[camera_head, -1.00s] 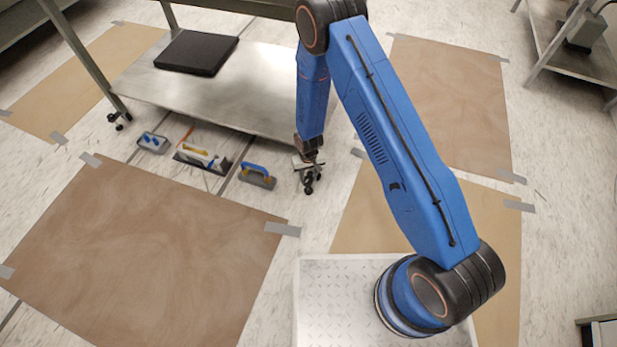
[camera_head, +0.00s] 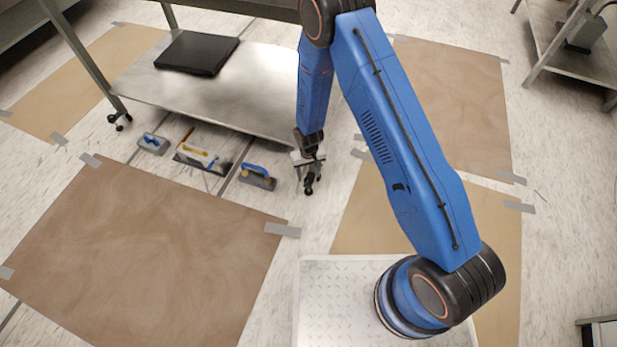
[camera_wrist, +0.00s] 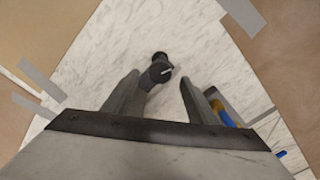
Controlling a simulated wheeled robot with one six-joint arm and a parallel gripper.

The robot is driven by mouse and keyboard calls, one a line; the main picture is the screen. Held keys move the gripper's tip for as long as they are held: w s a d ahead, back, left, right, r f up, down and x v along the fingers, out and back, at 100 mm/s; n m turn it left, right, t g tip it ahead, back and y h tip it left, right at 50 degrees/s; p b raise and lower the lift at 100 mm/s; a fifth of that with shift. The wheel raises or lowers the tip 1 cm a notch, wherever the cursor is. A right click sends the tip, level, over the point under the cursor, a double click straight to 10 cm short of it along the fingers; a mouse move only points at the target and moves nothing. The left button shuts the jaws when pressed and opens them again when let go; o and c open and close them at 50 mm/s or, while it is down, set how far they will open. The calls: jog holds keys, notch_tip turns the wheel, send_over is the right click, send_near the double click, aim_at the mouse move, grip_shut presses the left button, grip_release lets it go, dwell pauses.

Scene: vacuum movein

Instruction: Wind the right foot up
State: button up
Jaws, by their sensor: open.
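The right foot (camera_head: 309,187) is a small dark caster at the near right corner of the steel table, low over the floor. In the wrist view the dark foot (camera_wrist: 160,70) stands between and slightly beyond my fingertips, with a small light pin or lever on it. My gripper (camera_head: 307,168) points down just above the foot. In the wrist view my gripper (camera_wrist: 158,84) is open, its fingers on either side of the foot. The fingers look apart from the foot, though contact on the left finger is hard to judge. The table leg above is hidden behind my arm.
The table's lower shelf (camera_head: 235,85) carries a black flat box (camera_head: 198,53). Several trowels and floats lie on the floor left of the foot, the nearest a blue-handled float (camera_head: 258,177). Taped brown sheets (camera_head: 140,255) cover floor patches.

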aim_at(309, 180)
notch_tip(309, 180, up, 14)
dwell(0.6)
jog(key=shift+r, duration=0.1)
